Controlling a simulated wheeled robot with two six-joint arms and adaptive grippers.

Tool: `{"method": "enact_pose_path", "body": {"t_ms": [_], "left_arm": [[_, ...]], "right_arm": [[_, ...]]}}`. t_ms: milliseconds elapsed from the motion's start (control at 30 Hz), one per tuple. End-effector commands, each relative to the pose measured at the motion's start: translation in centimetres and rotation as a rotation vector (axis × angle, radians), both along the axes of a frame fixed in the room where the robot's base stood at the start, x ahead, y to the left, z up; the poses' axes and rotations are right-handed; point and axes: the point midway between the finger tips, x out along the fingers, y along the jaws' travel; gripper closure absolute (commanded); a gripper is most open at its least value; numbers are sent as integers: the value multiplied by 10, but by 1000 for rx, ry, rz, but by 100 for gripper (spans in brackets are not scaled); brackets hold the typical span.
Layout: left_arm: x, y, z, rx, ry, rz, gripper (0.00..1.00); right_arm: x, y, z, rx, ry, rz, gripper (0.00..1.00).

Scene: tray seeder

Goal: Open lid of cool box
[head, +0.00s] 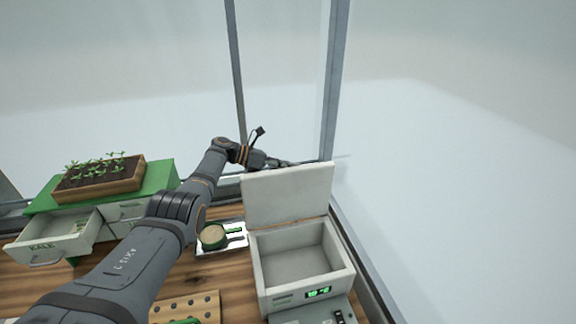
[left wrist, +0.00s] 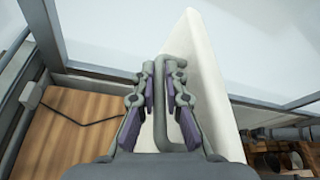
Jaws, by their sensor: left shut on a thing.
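The cool box (head: 301,262) is a white box on the bench with a small green display on its front. Its lid (head: 289,195) stands upright at the back edge, and the inside shows empty. In the left wrist view the fingers of my left gripper (left wrist: 161,100) are shut on the grey lid handle (left wrist: 184,115), with the white lid (left wrist: 203,75) just to the right. My right gripper is not in view.
A green cabinet (head: 160,176) with an open drawer labelled KALE (head: 40,250) stands at left, a seedling tray (head: 100,189) on top. A window post (head: 332,90) rises close behind the lid.

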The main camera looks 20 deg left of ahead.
Motion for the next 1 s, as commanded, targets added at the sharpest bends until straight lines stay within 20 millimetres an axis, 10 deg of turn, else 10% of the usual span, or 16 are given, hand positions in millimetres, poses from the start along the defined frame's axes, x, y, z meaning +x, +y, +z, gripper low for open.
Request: {"method": "enact_pose_path", "body": {"t_ms": [167,533,1000], "left_arm": [[-2,0,-5,4,10,-2,80],[-3,5,-1,3,3,1,79],[-41,91,31,3,7,0,79]], "right_arm": [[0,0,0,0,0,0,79],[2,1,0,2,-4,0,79],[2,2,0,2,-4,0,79]]}}
